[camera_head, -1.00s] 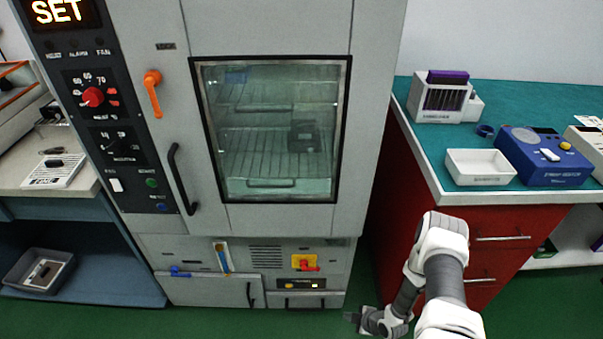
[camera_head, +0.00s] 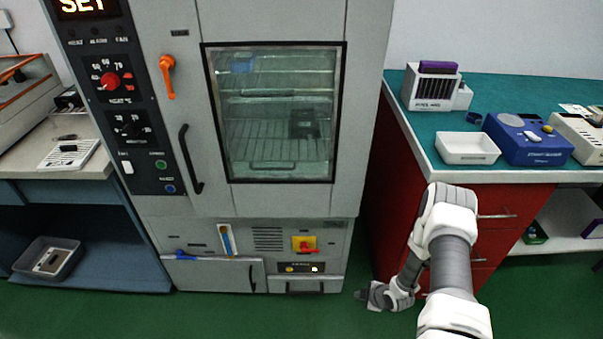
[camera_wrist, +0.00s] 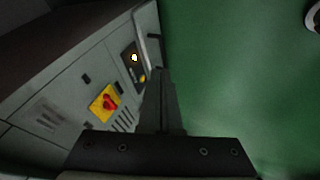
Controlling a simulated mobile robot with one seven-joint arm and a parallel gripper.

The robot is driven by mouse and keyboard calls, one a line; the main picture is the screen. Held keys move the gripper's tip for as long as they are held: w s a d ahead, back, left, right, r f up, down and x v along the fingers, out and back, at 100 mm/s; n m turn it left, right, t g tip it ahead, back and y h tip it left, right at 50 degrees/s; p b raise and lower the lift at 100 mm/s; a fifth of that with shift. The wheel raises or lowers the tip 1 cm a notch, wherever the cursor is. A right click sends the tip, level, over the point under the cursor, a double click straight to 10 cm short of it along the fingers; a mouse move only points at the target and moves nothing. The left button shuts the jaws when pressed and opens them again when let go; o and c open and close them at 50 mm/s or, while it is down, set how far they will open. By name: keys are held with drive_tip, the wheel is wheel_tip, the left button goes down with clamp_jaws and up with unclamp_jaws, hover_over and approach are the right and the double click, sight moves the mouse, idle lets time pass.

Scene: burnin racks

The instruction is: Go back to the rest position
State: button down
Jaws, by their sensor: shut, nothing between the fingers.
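My gripper (camera_head: 362,295) is low over the green floor, in front of the red cabinet and to the right of the oven's base in the head view. My arm folds down to it from the lower right. In the wrist view its fingers (camera_wrist: 160,100) are together with nothing between them. It touches nothing that I can see.
The grey oven (camera_head: 365,100) stands at centre with its windowed door shut and an orange handle (camera_head: 167,77) at the left. A yellow-red switch (camera_head: 305,245) is on its base; it also shows in the wrist view (camera_wrist: 104,103). The red cabinet (camera_head: 390,190) is close to my arm. Green floor (camera_head: 200,315) is clear in front.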

drive_tip(key=w+d+r+m+h+b, duration=0.1)
drive_tip(key=w+d+r+m+h, duration=0.2)
drive_tip(key=r, duration=0.9)
drive_tip(key=w+d+r+m+h+b, duration=0.15)
drive_tip(key=w+r, duration=0.45)
drive_tip(key=r, duration=0.6)
drive_tip(key=s+a+r+m+b, duration=0.15)
drive_tip(key=s+r, duration=0.25)
drive_tip(key=r, duration=0.4)
drive_tip(key=s+a+r+m+b, duration=0.1)
drive_tip(key=s+r+m, duration=0.2)
drive_tip(key=s+r, duration=0.35)
drive_tip(key=s+a+r+m+b, duration=0.1)
drive_tip(key=s+r+m, duration=0.15)
drive_tip(key=r, duration=0.75)
drive_tip(key=s+a+r+m+b, duration=0.2)
drive_tip(key=s+a, duration=0.1)
drive_tip(key=s, duration=0.6)
drive_tip(key=s+a+r+m+b, duration=0.1)
drive_tip(key=s+a+m, duration=0.15)
drive_tip(key=s, duration=0.55)
wheel_tip(320, 180, up, 22)
drive_tip(key=s+y+p, duration=0.1)
drive_tip(key=p, duration=2)
drive_tip(key=shift+a+p, duration=0.2)
drive_tip(key=shift+p, duration=0.2)
drive_tip(key=shift+s+f, duration=0.1)
drive_tip(key=shift+f, duration=0.05)
